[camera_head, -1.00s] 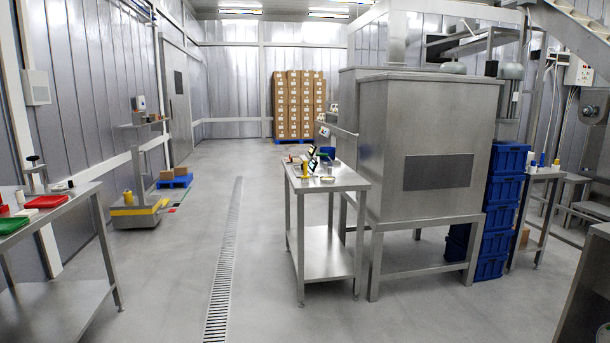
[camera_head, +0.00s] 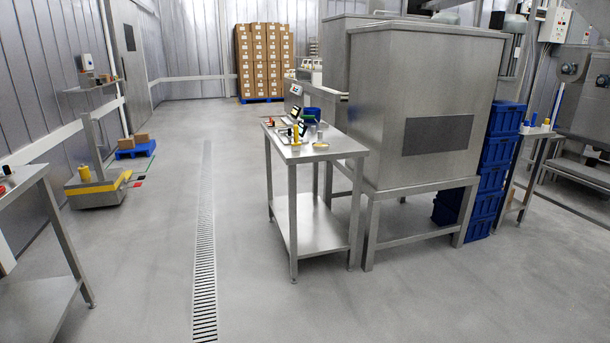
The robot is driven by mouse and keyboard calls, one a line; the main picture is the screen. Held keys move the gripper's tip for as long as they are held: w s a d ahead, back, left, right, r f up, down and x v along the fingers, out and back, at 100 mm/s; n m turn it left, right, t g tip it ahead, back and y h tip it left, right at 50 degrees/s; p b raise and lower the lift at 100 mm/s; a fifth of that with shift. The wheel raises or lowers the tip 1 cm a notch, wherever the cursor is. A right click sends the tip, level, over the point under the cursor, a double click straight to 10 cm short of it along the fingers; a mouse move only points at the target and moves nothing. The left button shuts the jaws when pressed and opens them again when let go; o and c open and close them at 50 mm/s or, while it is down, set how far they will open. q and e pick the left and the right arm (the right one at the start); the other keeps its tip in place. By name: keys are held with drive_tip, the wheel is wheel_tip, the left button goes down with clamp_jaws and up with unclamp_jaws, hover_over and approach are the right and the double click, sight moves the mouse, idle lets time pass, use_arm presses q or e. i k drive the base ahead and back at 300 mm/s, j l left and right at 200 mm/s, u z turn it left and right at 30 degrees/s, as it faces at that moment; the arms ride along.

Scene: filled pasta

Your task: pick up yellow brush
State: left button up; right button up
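No brush can be made out for certain at this distance. A small flat yellow thing (camera_head: 320,145) lies near the front edge of the steel table (camera_head: 345,148) in the middle; it may be the yellow brush, but it is too small to tell. Beside it on the same table are a small container with yellow on it (camera_head: 296,146), dark tilted display-like items (camera_head: 312,114) and a grey cylinder (camera_head: 320,135). Another small yellow thing (camera_head: 546,125) stands on a narrow table at the right. Neither of my grippers is in view.
A big steel hopper (camera_head: 430,100) on legs stands right of the middle table, with stacked blue crates (camera_head: 497,165) behind it. Another steel table (camera_head: 22,178) is at the left edge. The floor around the drain grate (camera_head: 204,260) is clear.

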sight(295, 146)
drive_tip(key=i+z, duration=0.35)
drive_tip(key=i, duration=0.5)
drive_tip(key=i+j+z, duration=0.3)
drive_tip(key=i, duration=0.55)
drive_tip(key=l, duration=0.1)
